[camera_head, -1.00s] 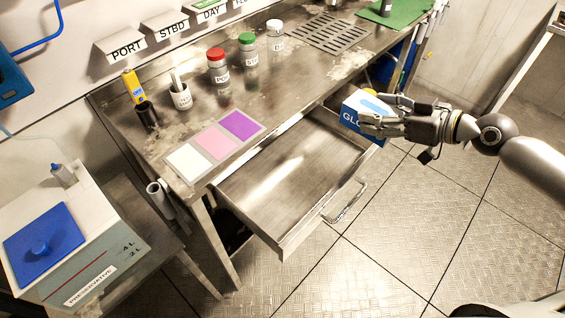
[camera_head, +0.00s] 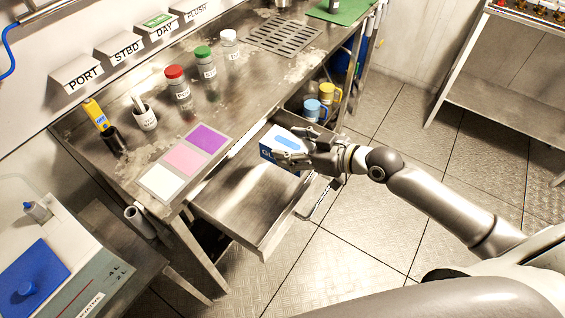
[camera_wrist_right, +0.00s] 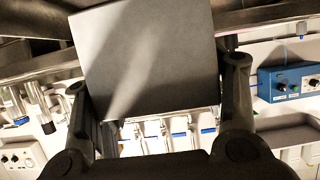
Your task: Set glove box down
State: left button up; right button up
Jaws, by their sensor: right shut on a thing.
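The glove box (camera_head: 282,147) is a small blue and white carton with a light blue oval on top. My right gripper (camera_head: 300,152) is shut on it and holds it over the far right part of the open drawer (camera_head: 228,206). I cannot tell whether the box touches the drawer. In the right wrist view the box's plain grey face (camera_wrist_right: 150,60) fills the middle between the two fingers (camera_wrist_right: 160,100). My left gripper is not in view.
The drawer juts from the steel bench (camera_head: 130,178) and looks empty in front of the box. Red-, green- and white-capped bottles (camera_head: 179,88) stand on the bench. Blue and yellow mugs (camera_head: 312,110) sit beyond the drawer. A preservative tank (camera_head: 75,285) is at lower left.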

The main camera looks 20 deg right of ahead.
jog(key=a+f, duration=0.2)
jog(key=f, duration=0.1)
jog(key=shift+s+a, duration=0.1)
jog(key=shift+a, duration=0.15)
jog(key=shift+a+f+p, duration=0.1)
jog(key=shift+f+p, duration=0.2)
jog(key=shift+f, duration=1.4)
